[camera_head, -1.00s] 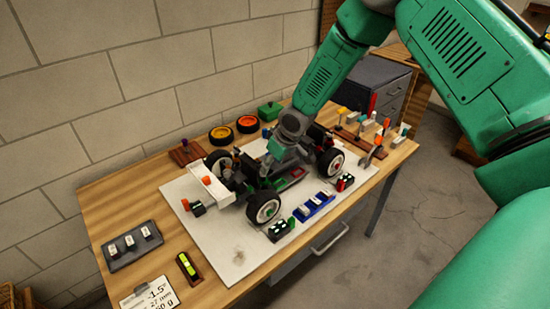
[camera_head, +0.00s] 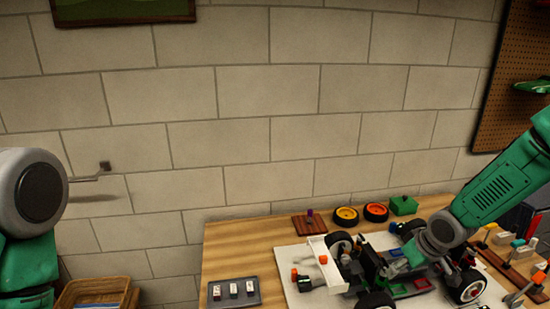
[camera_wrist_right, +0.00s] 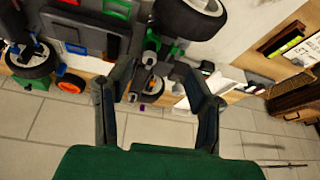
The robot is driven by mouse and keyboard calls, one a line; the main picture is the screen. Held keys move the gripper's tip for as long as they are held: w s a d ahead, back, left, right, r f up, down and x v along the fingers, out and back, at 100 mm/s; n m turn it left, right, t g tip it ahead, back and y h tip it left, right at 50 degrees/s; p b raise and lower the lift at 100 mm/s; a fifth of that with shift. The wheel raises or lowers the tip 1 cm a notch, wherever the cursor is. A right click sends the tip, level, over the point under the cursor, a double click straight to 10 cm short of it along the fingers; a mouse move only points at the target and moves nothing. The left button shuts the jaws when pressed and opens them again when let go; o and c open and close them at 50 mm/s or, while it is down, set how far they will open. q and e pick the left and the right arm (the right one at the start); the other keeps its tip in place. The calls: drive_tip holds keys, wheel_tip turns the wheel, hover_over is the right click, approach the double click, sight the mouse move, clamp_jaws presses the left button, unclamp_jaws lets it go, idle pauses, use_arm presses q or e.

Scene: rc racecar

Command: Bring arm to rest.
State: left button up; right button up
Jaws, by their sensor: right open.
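The RC car (camera_head: 327,262), with a white rear wing and black wheels, stands on the pale mat on the workbench, at the lower right of the head view. My right arm reaches in from the right. My right gripper (camera_wrist_right: 162,88) is open, with nothing between its fingertips, in the right wrist view. In the head view it is low over the middle of the car, and its fingers are hard to make out there. Car parts and a wheel (camera_wrist_right: 190,15) lie beyond the fingers in the wrist view; I cannot tell whether they touch. My left arm's grey joint shows at the left edge; its gripper is out of view.
Orange-rimmed wheels (camera_head: 345,217) and a green box (camera_head: 403,205) stand at the bench's back. A grey tray (camera_head: 233,293) lies at front left. Tools in a rack (camera_head: 500,250) stand at right. A wicker basket (camera_head: 95,291) is at lower left. The wall is behind.

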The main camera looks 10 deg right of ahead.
drive_tip(key=shift+g+y, duration=0.4)
drive_tip(key=shift+g, duration=0.1)
drive_tip(key=s+a+f+b, duration=0.1)
drive_tip(key=s+f, duration=0.1)
drive_tip(key=f, duration=0.1)
drive_tip(key=s+a+f+b, duration=0.1)
drive_tip(key=s+a+f, duration=0.1)
drive_tip(key=s+a+f+b, duration=0.1)
drive_tip(key=s+a+f, duration=0.1)
drive_tip(key=f, duration=0.1)
drive_tip(key=shift+s+a+f, duration=0.1)
drive_tip(key=shift+s+f, duration=0.15)
drive_tip(key=shift+f, duration=0.1)
drive_tip(key=s+a+f+g+b, duration=0.1)
drive_tip(key=s+f+b, duration=0.2)
drive_tip(key=s, duration=0.6)
drive_tip(key=s+a+f+m+h+b, duration=0.1)
drive_tip(key=s+f+b, duration=0.2)
drive_tip(key=s+f, duration=0.5)
drive_tip(key=s+a+f+m+g+h+b, duration=0.1)
drive_tip(key=s+f, duration=0.4)
drive_tip(key=s, duration=0.6)
drive_tip(key=shift+a+f+g+b, duration=0.3)
drive_tip(key=shift+a+b, duration=0.3)
drive_tip(key=shift+b, duration=0.6)
drive_tip(key=shift+w, duration=0.2)
